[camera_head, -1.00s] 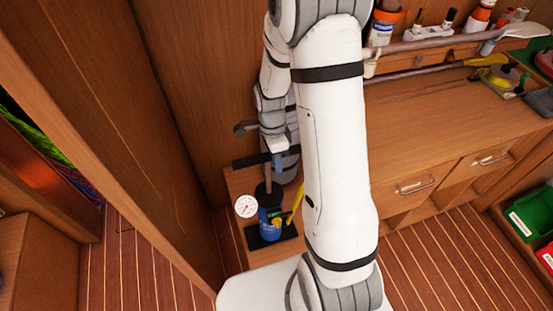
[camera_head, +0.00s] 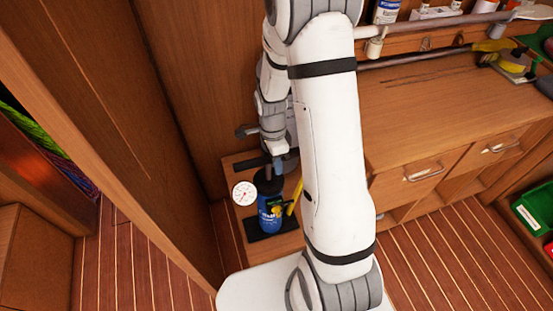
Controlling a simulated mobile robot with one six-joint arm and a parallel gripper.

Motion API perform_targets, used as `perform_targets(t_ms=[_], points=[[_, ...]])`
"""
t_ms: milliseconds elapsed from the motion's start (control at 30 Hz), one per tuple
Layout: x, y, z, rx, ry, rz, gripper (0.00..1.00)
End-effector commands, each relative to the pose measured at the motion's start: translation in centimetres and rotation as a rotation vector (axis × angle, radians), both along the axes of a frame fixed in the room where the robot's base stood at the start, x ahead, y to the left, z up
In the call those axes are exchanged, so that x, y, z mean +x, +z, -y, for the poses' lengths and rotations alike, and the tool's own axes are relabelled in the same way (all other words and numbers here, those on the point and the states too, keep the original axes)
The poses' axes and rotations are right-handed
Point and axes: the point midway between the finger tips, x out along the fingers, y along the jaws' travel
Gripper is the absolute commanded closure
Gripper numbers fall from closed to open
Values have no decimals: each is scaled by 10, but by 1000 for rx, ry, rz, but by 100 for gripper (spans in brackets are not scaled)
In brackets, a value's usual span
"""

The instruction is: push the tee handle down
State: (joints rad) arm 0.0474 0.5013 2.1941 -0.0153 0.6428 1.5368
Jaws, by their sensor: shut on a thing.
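The tee handle (camera_head: 250,163) is a dark crossbar above a blue hand pump (camera_head: 270,212) standing upright on a dark base. My gripper (camera_head: 277,162) is at the bar, shut on it; its fingers are small and partly hidden. The bar sits just above the pump's dark top, with little or no rod showing between them. The bar's right part is hidden by my gripper and arm. A round white gauge (camera_head: 244,192) is at the pump's left side, and a yellow part (camera_head: 295,198) is at its right.
The pump stands on a low wooden surface (camera_head: 290,240) beside a wooden wall panel (camera_head: 195,100). A wooden counter with drawers (camera_head: 420,176) is to the right. A green bin (camera_head: 535,212) is at the far right. My arm blocks the middle of the view.

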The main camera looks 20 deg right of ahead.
Motion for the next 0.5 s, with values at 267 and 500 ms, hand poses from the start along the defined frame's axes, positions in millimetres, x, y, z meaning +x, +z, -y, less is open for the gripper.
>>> perform_targets(t_ms=[267, 500], points=[[0, -3, 0, 0, 0, 1, 100], [0, -3, 0, 0, -1, 1, 61]])
